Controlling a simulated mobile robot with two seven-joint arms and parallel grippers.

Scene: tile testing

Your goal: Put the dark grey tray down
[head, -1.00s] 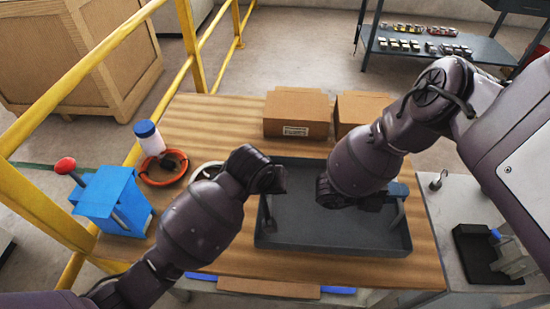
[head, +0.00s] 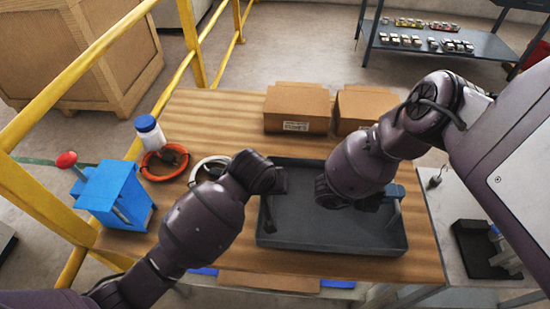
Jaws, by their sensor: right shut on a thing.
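The dark grey tray (head: 325,238) is level over the front middle of the wooden table (head: 212,105). I cannot tell whether its underside touches the wood or is slightly above it. My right gripper (head: 394,206) is at the tray's right side and shut on it; my own arm partly hides the hold. My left gripper (head: 268,208) is at the tray's left side, its fingers mostly hidden behind the wrist, so its opening is unclear. The inside of the tray looks empty where it shows.
Cardboard boxes (head: 296,108) stand behind the tray. A blue device (head: 115,195) with a red knob, a white bottle (head: 150,131) and an orange ring (head: 164,165) are at the left. A yellow rail (head: 75,62) runs along the left side. A grey side table (head: 440,215) adjoins at right.

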